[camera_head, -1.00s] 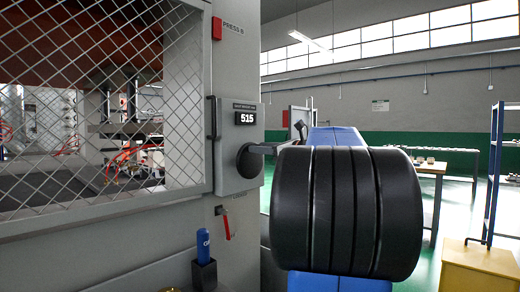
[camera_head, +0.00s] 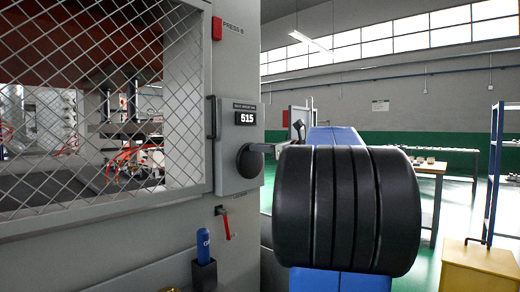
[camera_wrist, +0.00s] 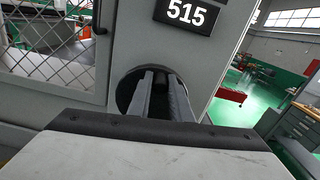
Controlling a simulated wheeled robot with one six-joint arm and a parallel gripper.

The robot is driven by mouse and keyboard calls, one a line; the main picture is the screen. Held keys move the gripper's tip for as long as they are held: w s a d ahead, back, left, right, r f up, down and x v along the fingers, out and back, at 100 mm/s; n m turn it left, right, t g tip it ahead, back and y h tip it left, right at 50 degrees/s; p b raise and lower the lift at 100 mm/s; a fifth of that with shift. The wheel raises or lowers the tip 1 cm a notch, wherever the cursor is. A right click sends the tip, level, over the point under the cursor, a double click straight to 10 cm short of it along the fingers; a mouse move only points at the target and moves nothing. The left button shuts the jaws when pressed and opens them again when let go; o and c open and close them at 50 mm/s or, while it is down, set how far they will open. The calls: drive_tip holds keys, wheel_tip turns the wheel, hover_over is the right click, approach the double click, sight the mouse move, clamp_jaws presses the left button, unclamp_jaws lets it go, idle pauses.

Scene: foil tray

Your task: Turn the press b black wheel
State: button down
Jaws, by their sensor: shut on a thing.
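The black wheel (camera_head: 250,160) is a round knob on the grey panel of press B, below a small display (camera_head: 245,118) reading 515. In the wrist view the wheel (camera_wrist: 124,92) shows as a dark disc behind my fingers, which cover its middle. My gripper (camera_wrist: 162,82) reaches straight to the wheel's face, its two grey fingers shut on it at the centre. In the head view my gripper (camera_head: 264,148) shows only in part, beside the wheel; my own arm hides the rest.
A wire-mesh guard (camera_head: 100,100) with a black handle (camera_head: 211,118) is left of the panel. A red lever (camera_head: 225,225) and a blue bottle in a black holder (camera_head: 204,272) are below. A yellow cabinet (camera_head: 466,268) stands at the right.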

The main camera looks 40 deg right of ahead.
drive_tip(key=shift+w+d+f+m, duration=0.15)
drive_tip(key=shift+d+m, duration=0.3)
drive_tip(key=shift+m, duration=0.65)
drive_tip(key=shift+s+d+f+m, duration=0.15)
drive_tip(key=shift+d+m, duration=0.35)
drive_tip(key=shift+m, duration=0.6)
drive_tip(key=shift+w+d+f+m, duration=0.15)
drive_tip(key=shift+d+m, duration=0.3)
drive_tip(key=shift+m, duration=0.65)
drive_tip(key=c, duration=1.6)
unclamp_jaws()
drive_tip(key=shift+d, duration=0.1)
drive_tip(key=s, duration=0.5)
drive_tip(key=s+d, duration=0.1)
drive_tip(key=s, duration=1.1)
drive_tip(key=shift+s+d+f, duration=0.1)
drive_tip(key=shift+s+d, duration=0.05)
drive_tip(key=shift+d, duration=0.25)
